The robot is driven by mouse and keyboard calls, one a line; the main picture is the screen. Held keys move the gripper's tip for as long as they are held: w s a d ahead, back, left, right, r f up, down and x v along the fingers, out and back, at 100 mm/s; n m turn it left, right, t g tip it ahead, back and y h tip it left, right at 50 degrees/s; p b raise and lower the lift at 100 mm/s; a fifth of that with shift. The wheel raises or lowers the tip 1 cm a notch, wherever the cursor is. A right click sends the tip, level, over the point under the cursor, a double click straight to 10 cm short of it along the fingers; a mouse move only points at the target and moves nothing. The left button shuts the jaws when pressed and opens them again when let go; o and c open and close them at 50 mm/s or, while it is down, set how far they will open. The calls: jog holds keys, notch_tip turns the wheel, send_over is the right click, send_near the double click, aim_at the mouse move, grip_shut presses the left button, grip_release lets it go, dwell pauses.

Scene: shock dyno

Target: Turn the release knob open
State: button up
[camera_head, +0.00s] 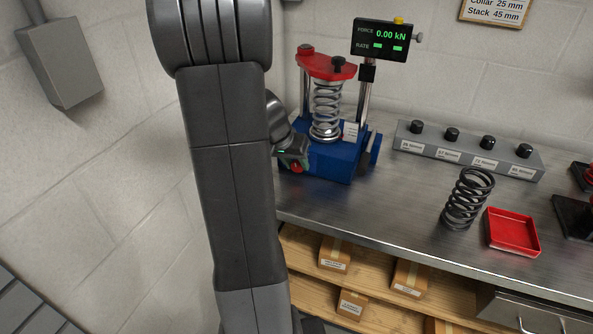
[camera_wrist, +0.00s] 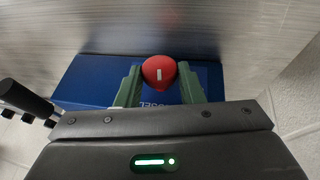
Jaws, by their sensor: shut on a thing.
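The release knob (camera_wrist: 158,71) is red with a white mark and sits on the front of the blue base. In the wrist view it is between the two green fingers of my gripper (camera_wrist: 160,84), which are shut on it. The white mark points roughly up and down in that view. In the head view the red knob (camera_head: 297,168) shows small beside my gripper (camera_head: 291,160), at the left front of the blue dyno base (camera_head: 335,162). My arm hides part of the dyno's left side there.
A spring stands in the dyno under a red plate (camera_head: 326,66). A display (camera_head: 385,40) reads 0.00 kN. To the right are a grey rack (camera_head: 470,152) with black knobs, a dark spring (camera_head: 467,199) and a red tray (camera_head: 511,232). The bench front is clear.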

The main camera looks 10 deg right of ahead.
jog(key=h+b, duration=0.1)
jog(key=g+h+b, duration=0.1)
jog(key=b, duration=0.1)
jog(key=shift+w+a+f+n, duration=0.2)
jog(key=shift+a+f+n, duration=0.1)
jog(key=shift+f, duration=0.1)
jog(key=h+b, duration=0.1)
jog(key=g+h+b, duration=0.1)
jog(key=shift+w+a+n+g+h+b, duration=0.1)
jog(key=shift+a+n+g+h+b, duration=0.05)
jog(key=shift+n+g+h+b, duration=0.15)
jog(key=g+h+b, duration=0.1)
jog(key=n+h+b, duration=0.1)
jog(key=h, duration=0.1)
jog(key=shift+w+a+f+g+b, duration=0.1)
jog(key=shift+a+f+g+b, duration=0.1)
jog(key=shift+g+b, duration=0.15)
jog(key=shift+n+g+h+b, duration=0.4)
jog(key=shift+g+h+b, duration=0.25)
jog(key=shift+h, duration=0.95)
jog(key=o, duration=0.9)
jog(key=shift+f, duration=0.1)
jog(key=shift+o, duration=0.2)
